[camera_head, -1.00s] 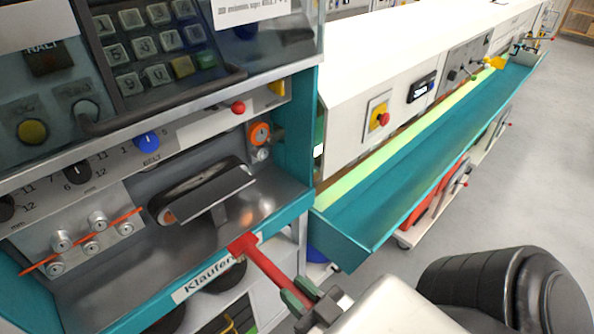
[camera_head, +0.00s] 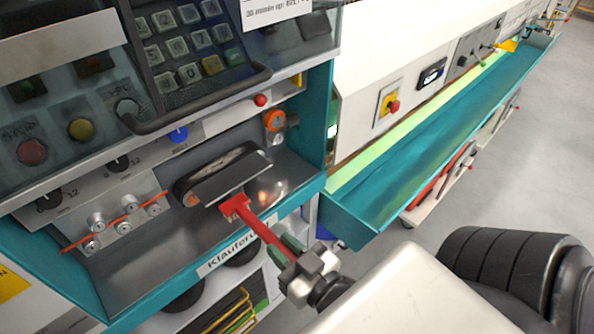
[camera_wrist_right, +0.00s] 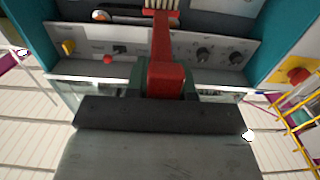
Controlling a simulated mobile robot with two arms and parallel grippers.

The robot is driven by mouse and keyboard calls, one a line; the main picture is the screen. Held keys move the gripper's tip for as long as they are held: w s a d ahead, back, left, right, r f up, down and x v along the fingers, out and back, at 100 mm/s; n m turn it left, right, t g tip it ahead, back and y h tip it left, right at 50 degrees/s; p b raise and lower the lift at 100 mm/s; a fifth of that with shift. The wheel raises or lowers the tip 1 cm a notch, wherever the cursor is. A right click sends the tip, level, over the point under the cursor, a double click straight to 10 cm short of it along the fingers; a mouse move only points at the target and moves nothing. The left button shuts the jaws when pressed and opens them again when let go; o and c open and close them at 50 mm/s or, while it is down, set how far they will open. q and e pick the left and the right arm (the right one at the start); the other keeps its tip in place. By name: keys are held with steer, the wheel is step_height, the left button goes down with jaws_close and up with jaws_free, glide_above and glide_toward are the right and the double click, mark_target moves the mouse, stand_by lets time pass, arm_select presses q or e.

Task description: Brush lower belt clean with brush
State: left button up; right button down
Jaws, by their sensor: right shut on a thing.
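The red brush (camera_head: 262,232) is held by its handle in my right gripper (camera_head: 293,248), which is shut on it. The brush also shows in the right wrist view (camera_wrist_right: 163,45), with pale bristles (camera_wrist_right: 162,4) at the top edge. The lower belt (camera_head: 212,169) is a dark loop around rollers in the machine's recess, with a grey plate (camera_head: 233,180) in front. The brush head is just below this plate's front edge; I cannot tell whether it touches. My left gripper is not in view.
An orange cable (camera_head: 125,206) runs over small metal rollers at left. The recess has a teal rim (camera_head: 310,187). A control panel with keypad (camera_head: 185,45) overhangs above. A long teal trough (camera_head: 400,160) extends right. Grey floor (camera_head: 540,130) is clear beyond it.

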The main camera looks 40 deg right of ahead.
mark_target(235, 203)
steer(key=w+p, duration=0.1)
steer(key=w, duration=0.9)
steer(key=w+a+p, duration=0.1)
steer(key=w, duration=0.4)
steer(key=shift+w+r+p, duration=0.1)
steer(key=shift+p, duration=0.25)
steer(key=shift+w+a, duration=0.15)
steer(key=shift+w, duration=1)
